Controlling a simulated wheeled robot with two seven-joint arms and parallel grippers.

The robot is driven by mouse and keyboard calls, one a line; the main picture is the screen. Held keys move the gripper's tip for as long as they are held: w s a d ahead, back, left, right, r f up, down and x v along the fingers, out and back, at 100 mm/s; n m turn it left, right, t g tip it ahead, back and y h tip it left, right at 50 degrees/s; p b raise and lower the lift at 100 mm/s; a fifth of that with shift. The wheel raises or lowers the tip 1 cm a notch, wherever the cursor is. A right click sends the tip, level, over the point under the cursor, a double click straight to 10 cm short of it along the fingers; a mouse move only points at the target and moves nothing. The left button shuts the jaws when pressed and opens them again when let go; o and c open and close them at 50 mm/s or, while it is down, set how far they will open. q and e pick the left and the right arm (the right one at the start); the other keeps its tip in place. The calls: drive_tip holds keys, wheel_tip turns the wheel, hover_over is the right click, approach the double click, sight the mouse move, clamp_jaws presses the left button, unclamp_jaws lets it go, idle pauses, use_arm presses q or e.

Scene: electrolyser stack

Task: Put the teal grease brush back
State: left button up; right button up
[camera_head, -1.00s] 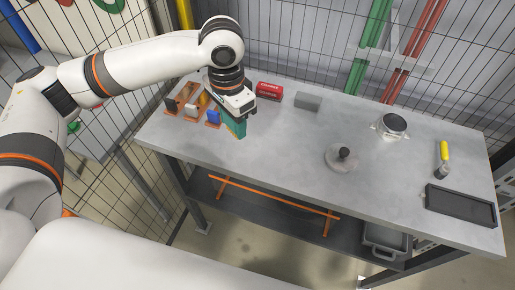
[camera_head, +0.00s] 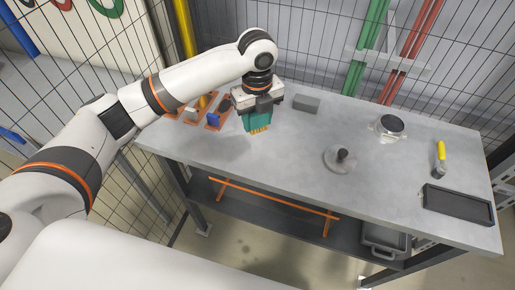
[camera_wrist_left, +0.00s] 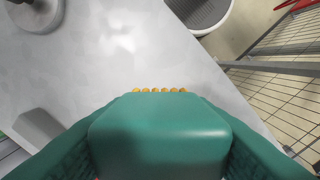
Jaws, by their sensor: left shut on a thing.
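The teal grease brush (camera_head: 257,121) has yellow-orange bristle tips pointing down. My left gripper (camera_head: 257,104) is shut on it and holds it above the grey table, right of the brown holder. In the left wrist view the brush's teal body (camera_wrist_left: 160,138) fills the lower middle, with a row of bristle tips beyond it. The brown holder (camera_head: 222,110) stands at the back left of the table, with blue and other coloured items in it. My arm and gripper hide part of the holder. My right gripper is not in view.
The grey table (camera_head: 290,150) is clear in front of the brush. A grey block (camera_head: 306,103) lies right of the gripper. A round grey part with a knob (camera_head: 341,159), a round metal part (camera_head: 389,128), a yellow-handled tool (camera_head: 440,157) and a black tray (camera_head: 458,204) stand further right.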

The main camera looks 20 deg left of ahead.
use_arm(q)
drive_tip(key=p, duration=0.1)
hover_over(257, 151)
wheel_tip(257, 151, down, 6)
drive_tip(key=shift+s+r, duration=0.1)
drive_tip(key=shift+r, duration=0.15)
drive_tip(key=shift+f, duration=0.65)
wheel_tip(257, 151, down, 3)
drive_tip(key=shift+r+p, duration=0.1)
drive_tip(key=shift+p, duration=0.45)
drive_tip(key=shift+f, duration=0.25)
drive_tip(key=o, duration=0.9)
drive_tip(key=shift+r, duration=0.1)
